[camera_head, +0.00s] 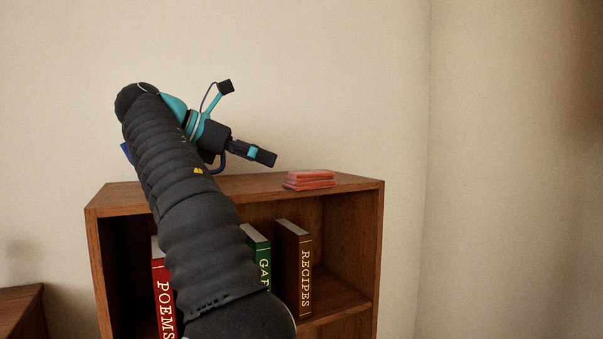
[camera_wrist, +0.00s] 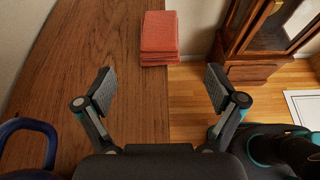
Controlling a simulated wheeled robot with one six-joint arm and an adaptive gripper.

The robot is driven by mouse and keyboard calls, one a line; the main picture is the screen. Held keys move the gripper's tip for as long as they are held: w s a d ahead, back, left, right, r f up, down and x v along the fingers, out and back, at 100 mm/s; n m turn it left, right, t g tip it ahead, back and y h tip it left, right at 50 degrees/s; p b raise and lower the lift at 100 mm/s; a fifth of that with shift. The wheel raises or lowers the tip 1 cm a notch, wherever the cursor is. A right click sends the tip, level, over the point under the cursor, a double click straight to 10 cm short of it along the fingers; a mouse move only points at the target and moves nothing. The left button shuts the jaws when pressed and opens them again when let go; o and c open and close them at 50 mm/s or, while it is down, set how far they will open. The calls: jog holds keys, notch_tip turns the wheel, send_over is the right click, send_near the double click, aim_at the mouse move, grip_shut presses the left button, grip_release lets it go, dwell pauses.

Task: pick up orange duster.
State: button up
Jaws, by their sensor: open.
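The orange duster (camera_head: 309,180) is a folded, stacked cloth lying on top of the wooden bookcase, near its right end. In the wrist view the duster (camera_wrist: 159,38) lies at the edge of the wooden top, ahead of my fingers and apart from them. My gripper (camera_head: 272,158) is above the bookcase top, to the left of the duster in the head view. In the wrist view my gripper (camera_wrist: 160,88) is open, with its two fingers wide apart and nothing between them.
The bookcase top (camera_wrist: 95,60) has bare room beside the duster. A blue curved handle (camera_wrist: 28,124) shows at the lower left of the wrist view. Books, including Recipes (camera_head: 305,270) and Poems (camera_head: 164,300), stand on the shelf below. A wall rises behind.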

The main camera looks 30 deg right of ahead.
aim_at(308, 172)
jog(key=shift+w+a+r, duration=0.15)
jog(key=shift+d+g, duration=0.3)
jog(key=shift+d, duration=0.25)
jog(key=x, duration=0.7)
jog(key=shift+w+d, duration=0.1)
jog(key=shift+d, duration=0.1)
jog(key=shift+x, duration=2.75)
jog(key=shift+r, duration=0.1)
jog(key=c, duration=1.2)
